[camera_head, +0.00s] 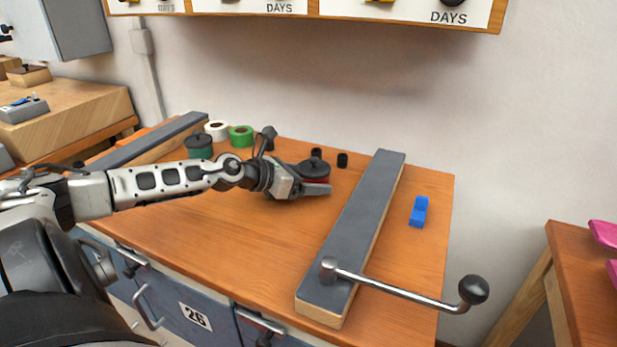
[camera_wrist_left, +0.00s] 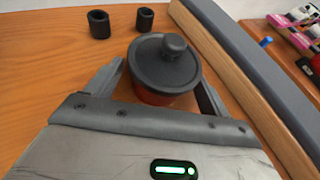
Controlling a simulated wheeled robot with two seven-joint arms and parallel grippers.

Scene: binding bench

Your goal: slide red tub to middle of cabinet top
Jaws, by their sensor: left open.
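The red tub (camera_head: 316,171) has a black lid with a knob and stands upright on the orange-brown cabinet top (camera_head: 230,240), near its back part and left of a long grey-topped bar. In the left wrist view the tub (camera_wrist_left: 160,70) sits between my fingers, with a little red showing under the lid. My left gripper (camera_head: 313,184) is open, low over the top, with one finger on each side of the tub. In the left wrist view the gripper (camera_wrist_left: 163,85) shows gaps at the tub's sides. My right gripper is not in view.
The grey-topped bar (camera_head: 358,220) carries a metal lever with a black ball (camera_head: 473,289). Two small black cylinders (camera_head: 342,160) stand behind the tub. Green and white rolls (camera_head: 240,135) stand at back left, a blue block (camera_head: 419,211) at right. The front middle is clear.

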